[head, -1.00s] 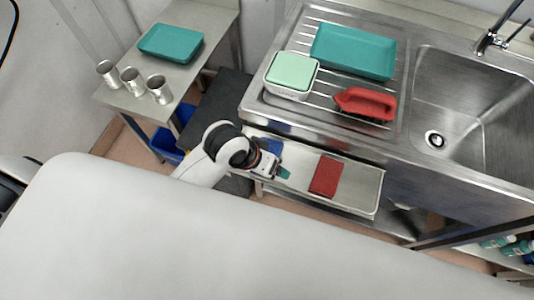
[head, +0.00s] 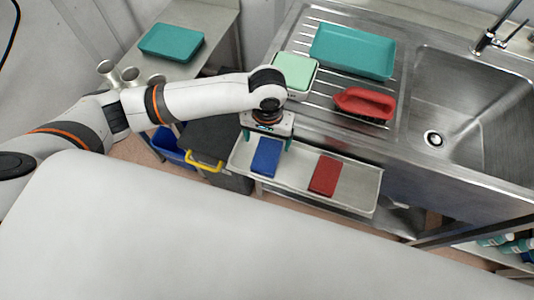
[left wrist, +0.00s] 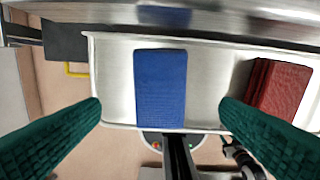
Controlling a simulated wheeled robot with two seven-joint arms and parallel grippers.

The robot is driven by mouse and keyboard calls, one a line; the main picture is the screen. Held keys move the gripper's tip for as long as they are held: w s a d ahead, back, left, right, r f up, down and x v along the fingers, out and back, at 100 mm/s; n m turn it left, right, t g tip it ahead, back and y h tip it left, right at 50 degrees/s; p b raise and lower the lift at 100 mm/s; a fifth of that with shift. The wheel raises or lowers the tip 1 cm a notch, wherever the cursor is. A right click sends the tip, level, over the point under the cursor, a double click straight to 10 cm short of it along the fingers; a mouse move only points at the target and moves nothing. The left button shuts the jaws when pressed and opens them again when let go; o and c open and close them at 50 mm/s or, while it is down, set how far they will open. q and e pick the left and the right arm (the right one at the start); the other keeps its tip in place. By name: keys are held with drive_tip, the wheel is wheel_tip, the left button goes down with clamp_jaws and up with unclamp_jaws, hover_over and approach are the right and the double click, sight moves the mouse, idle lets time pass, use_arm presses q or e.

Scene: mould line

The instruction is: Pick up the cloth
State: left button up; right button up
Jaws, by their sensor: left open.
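A blue folded cloth (head: 267,157) lies flat at the left part of a shallow metal tray (head: 296,178) below the sink counter. A red folded cloth (head: 325,175) lies apart from it, further right in the tray. My left gripper (head: 266,140) points down over the blue cloth, open and empty. In the left wrist view the blue cloth (left wrist: 160,88) lies between the two spread green fingers, and the red cloth (left wrist: 277,88) is beyond the right finger. The exact height above the cloth is hard to tell. My right gripper is not in view.
The steel counter edge runs close behind the tray. On the counter are a mint-lidded tub (head: 295,72), a teal tray (head: 352,50) and a red brush (head: 364,104). A sink (head: 470,110) is at right. Metal cups (head: 130,75) stand on the left table.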

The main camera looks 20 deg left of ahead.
sight(267, 154)
use_arm(q)
wheel_tip(267, 154, down, 8)
drive_tip(key=shift+s+f+p, duration=0.15)
drive_tip(key=shift+f+p, duration=0.1)
drive_tip(key=shift+p, duration=0.35)
drive_tip(key=c, duration=1.1)
